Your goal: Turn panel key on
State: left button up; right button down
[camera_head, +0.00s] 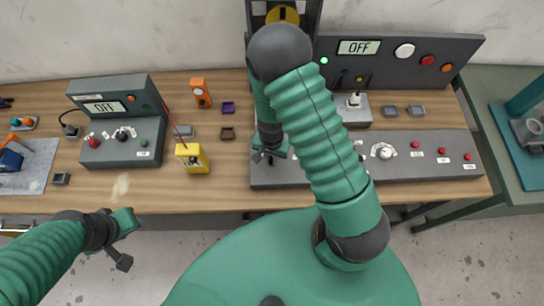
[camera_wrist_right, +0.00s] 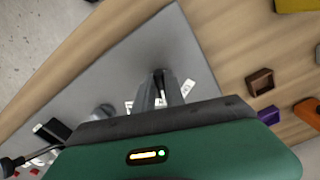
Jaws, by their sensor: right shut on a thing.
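The grey control panel (camera_head: 430,170) lies along the front right of the bench, with a round white knob, red buttons and small labels. My right gripper (camera_head: 268,156) is low over its left end. In the right wrist view the right fingers (camera_wrist_right: 160,90) point down at the panel face (camera_wrist_right: 150,55) among white labels. They are shut on a small dark part, which seems to be the panel key; the fingers mostly hide it, so I cannot tell which way it is turned. My left gripper (camera_head: 129,240) is open and empty, in front of the bench's left edge.
An upright display (camera_head: 358,47) reads OFF behind the panel. A second console (camera_head: 120,140) at left also reads OFF. A yellow meter (camera_head: 192,158), an orange device (camera_head: 201,92) and small purple and brown trays stand between. Bare wood shows left of the panel.

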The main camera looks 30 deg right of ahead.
aim_at(271, 159)
jog(key=shift+w+m, duration=0.15)
jog(key=shift+m, duration=0.75)
jog(key=c, duration=1.4)
grip_release()
notch_tip(271, 159, up, 17)
jog(key=p, duration=0.1)
jog(key=shift+f, duration=0.15)
jog(key=shift+w, duration=0.1)
